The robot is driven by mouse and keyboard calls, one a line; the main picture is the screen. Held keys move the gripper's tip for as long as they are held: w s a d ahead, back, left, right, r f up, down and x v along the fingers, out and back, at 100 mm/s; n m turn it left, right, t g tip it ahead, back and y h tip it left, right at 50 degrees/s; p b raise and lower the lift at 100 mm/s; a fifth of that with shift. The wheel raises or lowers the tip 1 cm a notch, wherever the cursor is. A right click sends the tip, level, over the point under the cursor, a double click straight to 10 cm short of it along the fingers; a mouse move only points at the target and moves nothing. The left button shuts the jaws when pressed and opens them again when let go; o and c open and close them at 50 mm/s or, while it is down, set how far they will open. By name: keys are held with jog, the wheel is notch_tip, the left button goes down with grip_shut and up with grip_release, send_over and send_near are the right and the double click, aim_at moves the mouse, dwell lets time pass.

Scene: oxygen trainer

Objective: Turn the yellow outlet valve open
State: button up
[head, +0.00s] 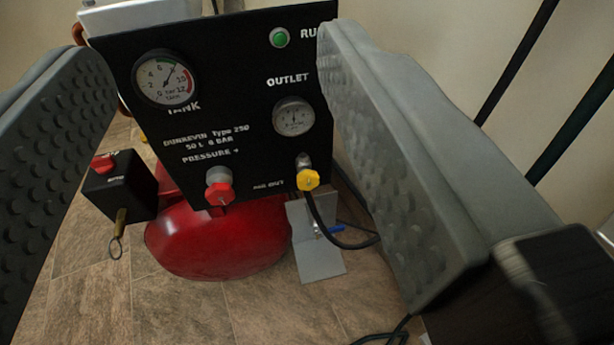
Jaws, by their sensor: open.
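The yellow outlet valve (308,180) is a small knob at the lower right of the black panel (240,110), beside the "AIR OUT" label. A black hose runs down from just below it. My gripper (218,50) is open and empty, with one grey padded finger along the left edge and the other at the right of the view. The valve shows between the fingers, nearer the right one. The gap between the fingers and the panel is hard to judge. No contact with the valve is visible.
A red pressure knob (219,187), tank gauge (165,78), outlet gauge (294,117) and green lamp (279,38) share the panel. A black box (120,186) with a red button stands left. A red tank (215,240) sits below. A grey plate (318,262) holds a blue-handled part.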

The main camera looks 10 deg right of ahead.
jog(key=w+d+f, duration=0.2)
jog(key=w+f, duration=0.1)
jog(key=f, duration=0.5)
jog(key=w+d+f, duration=0.2)
jog(key=w+f, duration=0.1)
jog(key=f, duration=0.6)
jog(key=m+y, duration=0.1)
jog(key=m, duration=0.1)
send_near(309, 185)
jog(key=w, duration=1.1)
jog(key=shift+w, duration=0.2)
jog(key=shift+c, duration=0.4)
jog(key=c, duration=0.9)
jog(key=shift+n, duration=2.4)
